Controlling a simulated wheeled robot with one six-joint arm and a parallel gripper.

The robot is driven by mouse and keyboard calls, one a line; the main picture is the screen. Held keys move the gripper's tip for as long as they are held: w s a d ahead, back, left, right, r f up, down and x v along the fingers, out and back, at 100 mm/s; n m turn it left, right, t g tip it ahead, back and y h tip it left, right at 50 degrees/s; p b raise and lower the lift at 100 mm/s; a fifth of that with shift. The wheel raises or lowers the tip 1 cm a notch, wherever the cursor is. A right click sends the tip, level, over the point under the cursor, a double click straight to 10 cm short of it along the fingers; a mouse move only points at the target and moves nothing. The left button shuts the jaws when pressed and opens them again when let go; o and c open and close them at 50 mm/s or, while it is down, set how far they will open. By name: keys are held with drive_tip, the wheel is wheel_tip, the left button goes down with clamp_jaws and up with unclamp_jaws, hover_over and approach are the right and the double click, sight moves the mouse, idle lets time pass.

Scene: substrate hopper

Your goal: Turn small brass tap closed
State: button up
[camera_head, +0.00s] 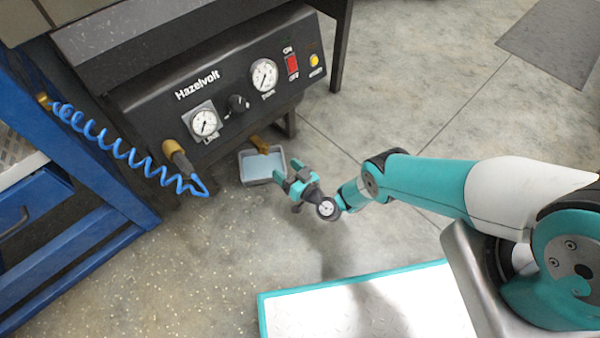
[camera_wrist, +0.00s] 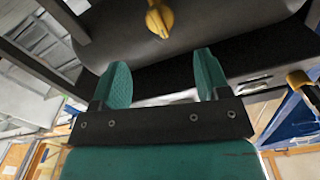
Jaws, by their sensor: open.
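The small brass tap (camera_head: 259,144) sticks out low under the black control panel, above a small grey tray, in the head view. In the wrist view the brass tap (camera_wrist: 158,18) shows at the top edge against a dark rounded surface, partly cut off by the frame. My gripper (camera_head: 288,172) is open, with its teal fingers spread and nothing between them. It is to the right of and below the tap in the head view, apart from it. In the wrist view the tap lies beyond the fingertips (camera_wrist: 165,62), between them sideways.
The grey tray (camera_head: 262,180) holds pale blue liquid or lining. Left of it, a larger brass fitting (camera_head: 173,148) hangs beside a coiled blue hose (camera_head: 125,152). A blue bench frame (camera_head: 85,235) stands at left. The Hazelvolt panel (camera_head: 225,85) overhangs. Floor near my gripper is clear.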

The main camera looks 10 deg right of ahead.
drive_tip(key=p+v, duration=0.2)
drive_tip(key=v, duration=0.4)
idle(0.5)
